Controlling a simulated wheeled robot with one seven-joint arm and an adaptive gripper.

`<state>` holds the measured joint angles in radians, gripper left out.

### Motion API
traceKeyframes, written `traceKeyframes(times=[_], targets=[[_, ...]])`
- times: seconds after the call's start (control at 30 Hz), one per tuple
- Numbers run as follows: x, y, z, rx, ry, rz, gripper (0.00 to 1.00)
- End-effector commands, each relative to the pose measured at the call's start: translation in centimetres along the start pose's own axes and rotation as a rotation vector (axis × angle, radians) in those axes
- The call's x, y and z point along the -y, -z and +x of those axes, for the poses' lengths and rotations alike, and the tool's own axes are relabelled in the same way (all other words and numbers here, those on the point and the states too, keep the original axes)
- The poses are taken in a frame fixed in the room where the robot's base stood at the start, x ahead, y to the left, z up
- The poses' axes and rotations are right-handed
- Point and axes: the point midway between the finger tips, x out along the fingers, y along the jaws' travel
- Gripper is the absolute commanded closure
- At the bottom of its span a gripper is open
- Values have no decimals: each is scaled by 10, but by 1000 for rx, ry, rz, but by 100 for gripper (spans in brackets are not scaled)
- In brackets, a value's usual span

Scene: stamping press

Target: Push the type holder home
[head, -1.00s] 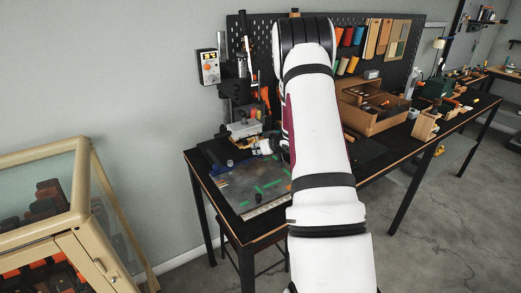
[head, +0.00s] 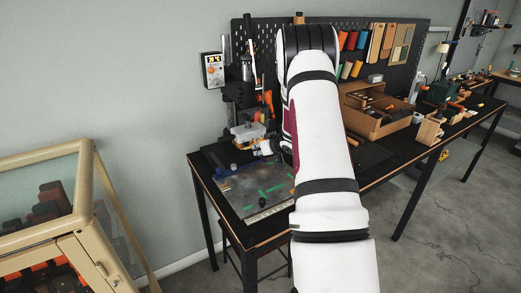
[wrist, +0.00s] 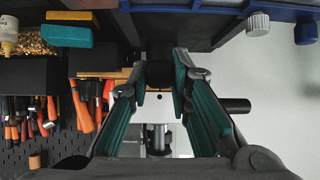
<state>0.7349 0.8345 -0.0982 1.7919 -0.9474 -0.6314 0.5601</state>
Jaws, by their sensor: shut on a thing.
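In the wrist view, my gripper (wrist: 159,88) has its two teal-padded fingers closed on a small dark piece (wrist: 159,73), which looks like the type holder's handle. A tan strip (wrist: 110,73) shows just left of the fingertips; I cannot tell whether it belongs to the holder. A dark press body overhangs the fingertips. In the head view, the stamping press (head: 241,98) stands at the table's back left, with a light grey block (head: 248,132) at its front. My arm hides most of the gripper there. How deep the holder sits is hidden.
A control box (head: 213,70) is on the wall left of the press. A grey mat (head: 250,190) with green marks covers the front left of the table. A wooden organiser (head: 375,122) stands right of my arm. In the wrist view, orange-handled tools (wrist: 84,110) hang at left.

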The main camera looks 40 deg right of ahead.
Motion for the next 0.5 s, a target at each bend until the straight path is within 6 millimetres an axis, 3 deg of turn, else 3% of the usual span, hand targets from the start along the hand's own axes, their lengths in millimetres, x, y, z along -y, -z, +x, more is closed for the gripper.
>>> traceKeyframes(times=[0.5], targets=[[0, 9, 11, -4, 0, -1, 100]])
